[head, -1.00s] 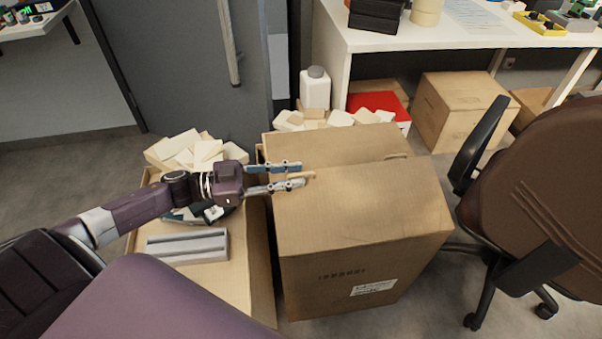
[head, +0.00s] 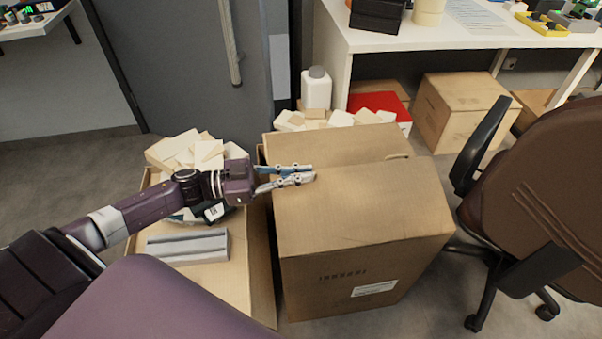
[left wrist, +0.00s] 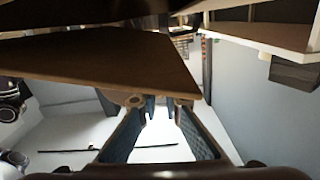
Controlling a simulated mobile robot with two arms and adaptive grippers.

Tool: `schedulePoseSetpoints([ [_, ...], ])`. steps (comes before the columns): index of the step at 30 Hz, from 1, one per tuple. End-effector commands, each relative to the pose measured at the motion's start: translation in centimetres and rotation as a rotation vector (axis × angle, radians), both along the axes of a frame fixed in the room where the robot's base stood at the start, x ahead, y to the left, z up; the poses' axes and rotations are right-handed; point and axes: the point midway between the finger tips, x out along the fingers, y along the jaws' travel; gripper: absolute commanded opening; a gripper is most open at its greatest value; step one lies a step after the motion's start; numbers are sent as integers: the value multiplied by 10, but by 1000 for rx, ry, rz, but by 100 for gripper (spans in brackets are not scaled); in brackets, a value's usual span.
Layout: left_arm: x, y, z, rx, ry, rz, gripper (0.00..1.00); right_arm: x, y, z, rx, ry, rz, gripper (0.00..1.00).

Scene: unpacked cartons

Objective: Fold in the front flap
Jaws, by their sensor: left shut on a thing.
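The brown cardboard carton (head: 335,285) stands on the floor in the middle of the head view. Its front flap (head: 365,205) spans the near part of the top, and a back flap (head: 330,143) lies beyond it. A gap shows between the two. My left gripper (head: 314,171) is at the far left corner of the front flap, its fingers shut on that flap's edge. In the left wrist view a brown panel (left wrist: 100,65) fills the upper left, above my left gripper (left wrist: 160,105). My right gripper is not in view.
An open carton (head: 262,290) with pale blocks and a grey channelled piece (head: 187,246) stands left of the carton. A brown office chair (head: 545,190) is close on the right. A white table (head: 430,38) and another carton (head: 460,110) stand behind.

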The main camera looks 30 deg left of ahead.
Motion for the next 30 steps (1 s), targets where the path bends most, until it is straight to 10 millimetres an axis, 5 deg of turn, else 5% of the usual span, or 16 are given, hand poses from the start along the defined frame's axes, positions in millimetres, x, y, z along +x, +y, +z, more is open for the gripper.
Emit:
schedulePoseSetpoints([
  [7,2,2,-8,-21,33,1,0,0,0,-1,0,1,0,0],
  [18,14,11,-52,-178,240,2,0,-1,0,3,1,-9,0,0],
  [29,13,11,-56,-191,262,3,0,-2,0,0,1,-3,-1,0],
  [30,13,11,-56,-191,262,2,11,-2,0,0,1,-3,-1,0],
])
